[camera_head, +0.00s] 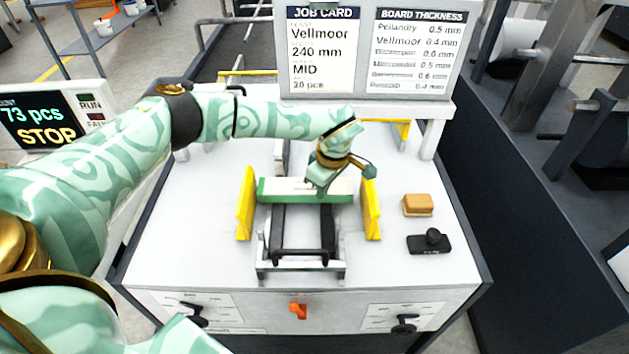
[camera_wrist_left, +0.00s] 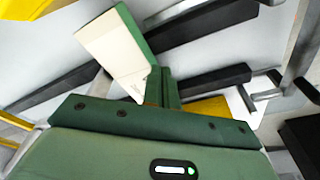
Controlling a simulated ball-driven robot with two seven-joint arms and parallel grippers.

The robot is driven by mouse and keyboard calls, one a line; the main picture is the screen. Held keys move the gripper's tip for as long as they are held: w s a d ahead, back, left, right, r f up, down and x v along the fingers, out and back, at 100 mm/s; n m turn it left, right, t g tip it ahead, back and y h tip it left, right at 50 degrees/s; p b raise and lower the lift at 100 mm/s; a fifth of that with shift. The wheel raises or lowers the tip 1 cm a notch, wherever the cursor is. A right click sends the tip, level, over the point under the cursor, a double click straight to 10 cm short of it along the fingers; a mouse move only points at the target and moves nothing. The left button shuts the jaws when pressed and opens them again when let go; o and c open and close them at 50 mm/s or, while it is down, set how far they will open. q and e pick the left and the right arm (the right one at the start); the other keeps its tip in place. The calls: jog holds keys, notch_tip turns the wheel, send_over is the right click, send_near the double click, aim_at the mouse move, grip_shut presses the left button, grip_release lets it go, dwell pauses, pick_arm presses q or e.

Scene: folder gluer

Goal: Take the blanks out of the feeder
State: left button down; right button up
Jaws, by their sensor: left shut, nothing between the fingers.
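The blanks (camera_head: 280,196) form a low stack with a pale top and a green edge, lying across the feeder between two yellow side guides (camera_head: 245,203) (camera_head: 371,209). In the left wrist view the stack (camera_wrist_left: 112,52) shows just beyond the fingers. My left gripper (camera_head: 320,186) is over the middle of the stack, pointing down, and hides part of it. Its fingers are shut with nothing between them, as the left wrist view (camera_wrist_left: 162,88) also shows. I cannot tell whether they touch the stack. My right gripper is not in view.
Black rails and a bar (camera_head: 303,253) stand in front of the stack. A tan block (camera_head: 417,205) and a black gauge-like object (camera_head: 429,243) lie on the table at right. A job card board (camera_head: 320,50) stands behind. A display (camera_head: 40,118) reads STOP. The front panel has knobs and an orange switch (camera_head: 298,310).

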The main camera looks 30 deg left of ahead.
pick_arm(q)
jog(key=d, duration=0.9)
jog(key=shift+s+d, duration=0.2)
jog(key=shift+s, duration=0.2)
jog(key=shift+r, duration=0.1)
